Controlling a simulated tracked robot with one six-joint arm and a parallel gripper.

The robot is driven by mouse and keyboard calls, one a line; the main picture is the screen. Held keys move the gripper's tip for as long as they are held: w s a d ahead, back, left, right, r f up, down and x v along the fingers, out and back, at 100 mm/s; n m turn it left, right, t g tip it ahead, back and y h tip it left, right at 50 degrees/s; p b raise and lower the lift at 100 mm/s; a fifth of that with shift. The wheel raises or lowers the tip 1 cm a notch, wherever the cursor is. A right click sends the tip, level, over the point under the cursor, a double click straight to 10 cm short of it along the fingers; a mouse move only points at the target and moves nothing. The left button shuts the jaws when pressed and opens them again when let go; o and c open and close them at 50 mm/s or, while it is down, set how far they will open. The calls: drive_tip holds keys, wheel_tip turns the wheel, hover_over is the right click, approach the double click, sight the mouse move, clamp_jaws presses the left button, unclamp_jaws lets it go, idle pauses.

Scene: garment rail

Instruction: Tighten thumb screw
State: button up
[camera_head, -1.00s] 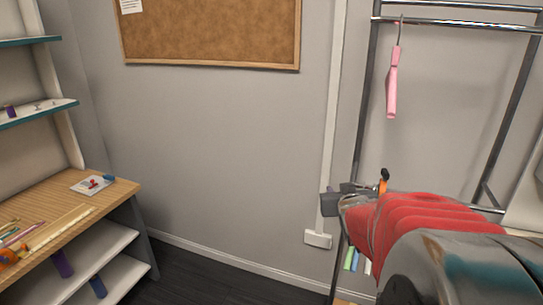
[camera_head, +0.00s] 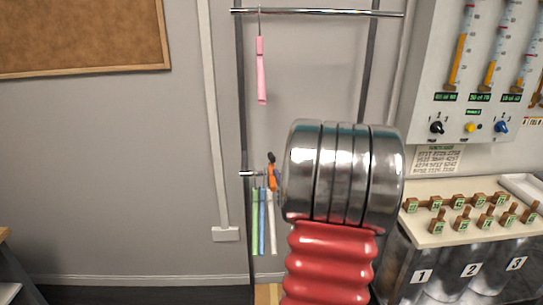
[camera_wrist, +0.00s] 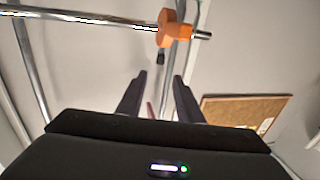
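An orange clamp (camera_head: 273,178) sits on the garment rail's lower bar (camera_head: 250,173), just left of my arm in the head view. A small black thumb screw (camera_head: 271,157) stands up from it. In the wrist view the orange clamp (camera_wrist: 173,34) is around a chrome bar at the top, with its dark screw (camera_wrist: 160,57) pointing down in the picture. My gripper (camera_wrist: 158,82) shows two dark fingers, apart and empty, below the clamp in that picture and not touching it. In the head view my arm hides the gripper.
A pink hanger (camera_head: 261,75) hangs from the upper bar (camera_head: 320,12). Green, blue and white strips (camera_head: 262,225) hang below the clamp. A counter with numbered bins (camera_head: 465,212) and a gauge panel (camera_head: 480,75) stand at right. A corkboard (camera_head: 80,35) is on the left wall.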

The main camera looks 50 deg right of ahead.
sight(274, 158)
drive_tip(key=x, duration=1.3)
drive_tip(key=shift+w+d, duration=0.2)
drive_tip(key=shift+w, duration=0.15)
drive_tip(key=shift+c, duration=0.5)
clamp_jaws()
